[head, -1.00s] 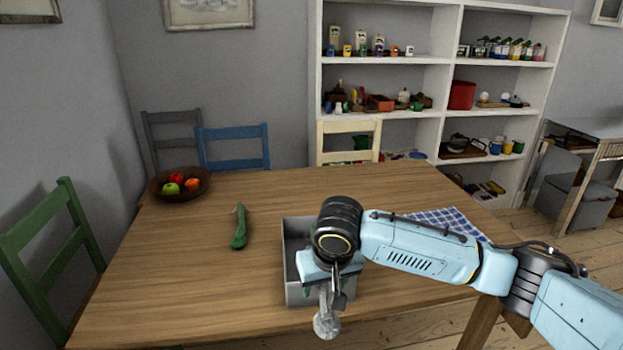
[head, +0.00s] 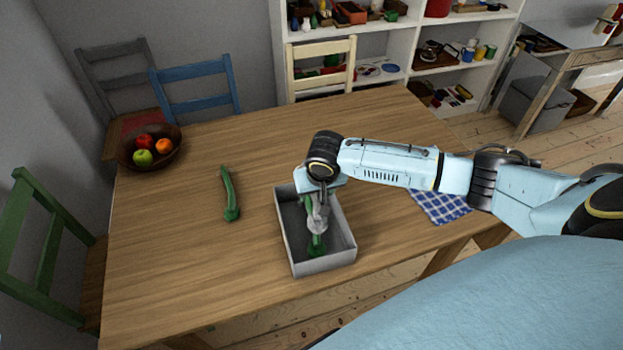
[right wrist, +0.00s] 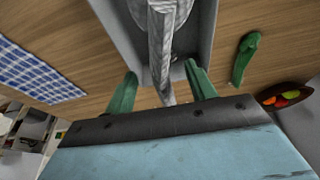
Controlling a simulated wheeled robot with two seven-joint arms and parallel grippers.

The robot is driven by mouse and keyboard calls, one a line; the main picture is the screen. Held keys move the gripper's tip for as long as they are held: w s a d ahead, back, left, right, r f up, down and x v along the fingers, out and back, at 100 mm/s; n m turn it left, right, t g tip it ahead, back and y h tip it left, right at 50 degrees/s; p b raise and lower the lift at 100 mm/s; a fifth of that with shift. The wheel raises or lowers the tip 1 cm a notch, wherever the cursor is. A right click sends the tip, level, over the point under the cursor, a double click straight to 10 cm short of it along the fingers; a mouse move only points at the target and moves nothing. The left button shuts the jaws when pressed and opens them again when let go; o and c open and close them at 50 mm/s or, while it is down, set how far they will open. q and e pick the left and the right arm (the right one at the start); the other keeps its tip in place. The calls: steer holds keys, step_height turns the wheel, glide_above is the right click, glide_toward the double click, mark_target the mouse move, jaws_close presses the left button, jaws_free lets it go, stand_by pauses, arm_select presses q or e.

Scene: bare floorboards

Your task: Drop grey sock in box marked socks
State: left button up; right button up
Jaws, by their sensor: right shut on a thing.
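The grey sock (head: 317,217) hangs from my right gripper (head: 314,194), which is shut on it. In the right wrist view the sock (right wrist: 162,45) runs between the two green fingers (right wrist: 160,88). The open grey box (head: 325,266) stands on the table under the gripper, and the sock hangs over its inside. I cannot tell whether the sock touches the box floor. No label on the box can be read. My left gripper is out of view.
A long green item (head: 229,195) lies on the wooden table (head: 180,250) left of the box. A fruit bowl (head: 151,160) stands at the far left. A blue checked cloth (head: 440,206) lies right of the box. Chairs stand around the table.

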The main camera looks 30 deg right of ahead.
steer(key=shift+s+f+b, duration=0.1)
steer(key=shift+f+b, duration=0.45)
step_height(320, 180, down, 4)
steer(key=b, duration=0.5)
steer(key=shift+f, duration=0.55)
steer(key=o, duration=1)
steer(key=shift+o, duration=0.2)
steer(key=p+v, duration=0.2)
steer(key=v, duration=1.1)
steer(key=shift+r, duration=0.2)
